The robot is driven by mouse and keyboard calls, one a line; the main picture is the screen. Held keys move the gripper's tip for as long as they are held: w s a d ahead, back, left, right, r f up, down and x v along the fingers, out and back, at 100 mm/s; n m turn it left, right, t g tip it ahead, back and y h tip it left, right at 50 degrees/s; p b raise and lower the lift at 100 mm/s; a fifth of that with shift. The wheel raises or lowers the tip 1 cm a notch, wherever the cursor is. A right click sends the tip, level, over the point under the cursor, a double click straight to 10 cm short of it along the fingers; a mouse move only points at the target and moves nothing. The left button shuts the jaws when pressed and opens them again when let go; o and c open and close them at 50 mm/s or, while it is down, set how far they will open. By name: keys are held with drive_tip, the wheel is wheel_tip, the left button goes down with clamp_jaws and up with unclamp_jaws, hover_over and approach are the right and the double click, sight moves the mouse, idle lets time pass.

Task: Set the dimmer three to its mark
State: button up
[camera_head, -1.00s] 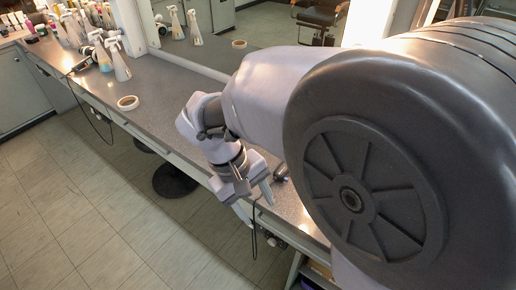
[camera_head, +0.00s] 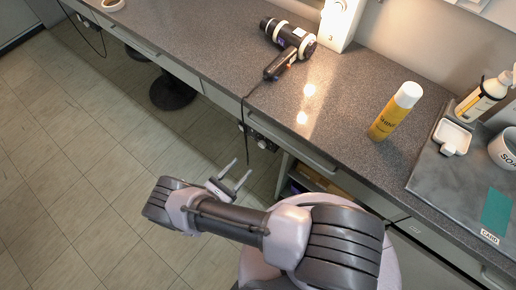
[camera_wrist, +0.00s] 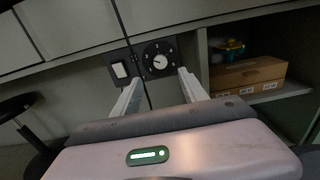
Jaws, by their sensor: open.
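A dimmer (camera_wrist: 159,60), a round dark dial with a pale knob and pale marks around it, sits on the front face below the counter in the wrist view. The knob's pointer is too small to read surely. It shows small under the counter edge in the head view (camera_head: 262,144). My gripper (camera_head: 242,167) is open and empty, out in front of the counter. In the wrist view its fingertips (camera_wrist: 158,75) point at the dimmer, one on either side below it, apart from it.
A dark cable (camera_wrist: 139,62) hangs between switch and dimmer. Right of the dimmer is an open shelf with a cardboard box (camera_wrist: 248,75). A hair dryer (camera_head: 289,42) and a yellow spray can (camera_head: 396,111) are on the counter.

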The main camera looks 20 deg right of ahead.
sight(261, 146)
drive_tip(key=b+x, duration=0.1)
drive_tip(key=x, duration=1)
clamp_jaws()
